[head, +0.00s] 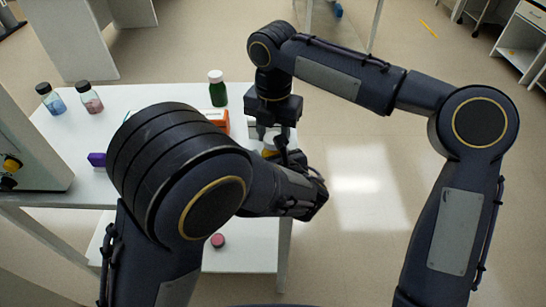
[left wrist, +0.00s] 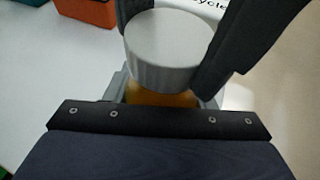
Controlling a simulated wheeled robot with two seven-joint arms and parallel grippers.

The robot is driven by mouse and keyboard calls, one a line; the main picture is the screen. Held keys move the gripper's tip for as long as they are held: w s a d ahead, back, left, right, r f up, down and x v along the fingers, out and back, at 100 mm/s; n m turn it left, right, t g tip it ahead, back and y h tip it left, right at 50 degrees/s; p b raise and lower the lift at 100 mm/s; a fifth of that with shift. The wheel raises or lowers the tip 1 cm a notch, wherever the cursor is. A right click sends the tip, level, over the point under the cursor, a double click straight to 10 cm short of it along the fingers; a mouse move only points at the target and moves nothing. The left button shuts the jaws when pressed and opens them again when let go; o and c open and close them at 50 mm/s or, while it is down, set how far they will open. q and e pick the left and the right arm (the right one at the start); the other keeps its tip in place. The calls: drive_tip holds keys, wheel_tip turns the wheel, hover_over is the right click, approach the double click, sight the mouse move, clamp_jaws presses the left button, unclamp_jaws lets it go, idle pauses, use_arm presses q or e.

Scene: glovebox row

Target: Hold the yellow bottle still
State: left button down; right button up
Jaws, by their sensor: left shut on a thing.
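The yellow bottle (head: 268,152) is mostly hidden behind my arms at the right side of the white table. In the left wrist view its pale grey ribbed cap (left wrist: 175,50) and a strip of amber body (left wrist: 160,97) show. My left gripper (left wrist: 165,92) is shut on the bottle's body below the cap, with a grey finger on each side. My right gripper (head: 272,138) points down from above. In the left wrist view its dark fingers flank the cap; whether they press on it I cannot tell.
On the white table (head: 135,97) stand a blue bottle (head: 50,99), a pink bottle (head: 90,98), a green bottle (head: 217,88), an orange container (head: 220,117) and a purple item (head: 97,159). A small pink-red thing (head: 217,240) is on the lower shelf. Open floor lies right.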

drive_tip(key=shift+c, duration=1.2)
drive_tip(key=m, duration=0.3)
drive_tip(key=o, duration=1.1)
drive_tip(key=shift+r, duration=2.3)
